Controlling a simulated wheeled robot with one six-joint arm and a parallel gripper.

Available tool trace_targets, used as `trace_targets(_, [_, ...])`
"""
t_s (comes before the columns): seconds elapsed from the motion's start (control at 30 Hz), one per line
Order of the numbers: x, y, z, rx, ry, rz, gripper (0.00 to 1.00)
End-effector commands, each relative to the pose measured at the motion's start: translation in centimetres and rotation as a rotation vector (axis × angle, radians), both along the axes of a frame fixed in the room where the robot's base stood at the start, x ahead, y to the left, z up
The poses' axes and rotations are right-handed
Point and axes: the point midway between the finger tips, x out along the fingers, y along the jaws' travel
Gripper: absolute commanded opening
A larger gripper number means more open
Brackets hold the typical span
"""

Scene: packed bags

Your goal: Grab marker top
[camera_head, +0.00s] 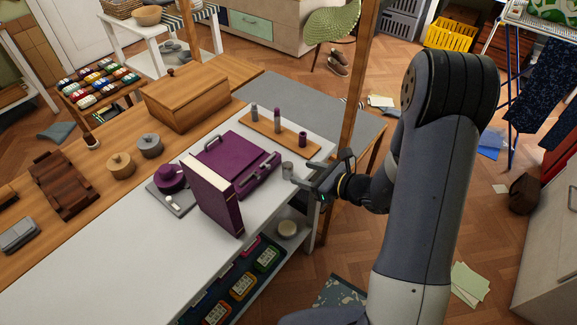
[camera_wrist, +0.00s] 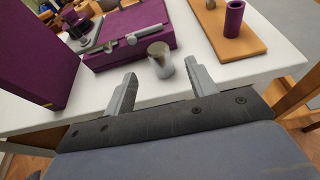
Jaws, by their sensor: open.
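A small grey metallic cylinder (camera_head: 288,168), which looks like the marker top, stands upright on the white tabletop near its right edge. It also shows in the wrist view (camera_wrist: 160,60), in front of the purple case and just beyond the fingertips. My gripper (camera_head: 305,173) is open and empty at the table edge. In the wrist view its two fingers (camera_wrist: 160,80) point at the cylinder, one on each side of its line, and do not appear to touch it.
A purple case (camera_head: 225,158) lies behind the cylinder, with an upright purple box (camera_head: 212,195) beside it. A wooden board (camera_head: 262,130) holds several small upright pieces, including a purple cylinder (camera_head: 302,139). A wooden post (camera_head: 355,100) rises behind my gripper. The front left tabletop is clear.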

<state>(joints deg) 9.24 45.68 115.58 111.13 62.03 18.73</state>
Motion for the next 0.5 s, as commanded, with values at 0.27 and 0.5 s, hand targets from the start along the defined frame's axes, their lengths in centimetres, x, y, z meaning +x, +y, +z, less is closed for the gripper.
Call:
trace_targets(0.27, [1.4,1.9,-0.7,-0.002,0.0,0.003,0.54])
trace_targets(0.5, [3.4,4.5,-1.7,-0.002,0.0,0.006,0.54])
